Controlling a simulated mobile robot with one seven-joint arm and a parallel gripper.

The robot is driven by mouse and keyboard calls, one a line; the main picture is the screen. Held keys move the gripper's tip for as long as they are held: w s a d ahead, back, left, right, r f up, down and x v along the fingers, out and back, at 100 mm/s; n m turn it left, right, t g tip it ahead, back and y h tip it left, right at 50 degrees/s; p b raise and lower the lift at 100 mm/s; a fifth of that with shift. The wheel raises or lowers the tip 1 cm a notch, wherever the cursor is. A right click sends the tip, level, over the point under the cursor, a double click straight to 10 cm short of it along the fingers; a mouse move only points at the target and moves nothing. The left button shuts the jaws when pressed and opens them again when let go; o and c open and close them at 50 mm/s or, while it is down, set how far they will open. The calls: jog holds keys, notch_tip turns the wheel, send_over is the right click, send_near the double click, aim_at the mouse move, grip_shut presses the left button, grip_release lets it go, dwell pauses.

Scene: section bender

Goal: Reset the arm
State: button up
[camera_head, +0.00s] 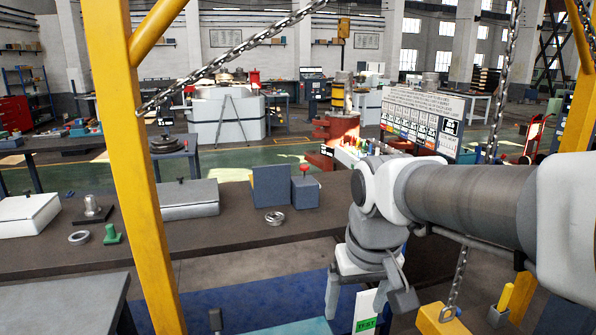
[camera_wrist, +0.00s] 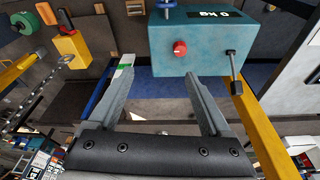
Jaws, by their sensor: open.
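My arm reaches in from the right of the head view, with its wrist bent down. My gripper (camera_head: 362,303) points downward near the bottom of that view. In the wrist view the two fingers of my gripper (camera_wrist: 161,82) are spread wide with nothing between them. A teal box (camera_wrist: 205,50) with a red button lies beyond the fingertips. Part of the teal box (camera_head: 290,327) also shows at the bottom edge of the head view. A white and green card (camera_head: 366,312) shows close beside the fingers; whether they touch is unclear.
A yellow post (camera_head: 133,160) stands at left, and a chain (camera_head: 235,50) slants across the top. A long brown bench (camera_head: 235,235) holds grey boxes (camera_head: 272,187), metal rings and a green part (camera_head: 111,234). A yellow block (camera_head: 441,320) hangs on a chain right of my gripper.

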jog(key=s+d+m+t, duration=0.1)
jog(key=s+d, duration=0.4)
jog(key=s, duration=0.5)
jog(key=shift+m+t, duration=0.3)
jog(key=shift+t, duration=0.6)
jog(key=shift+r, duration=0.15)
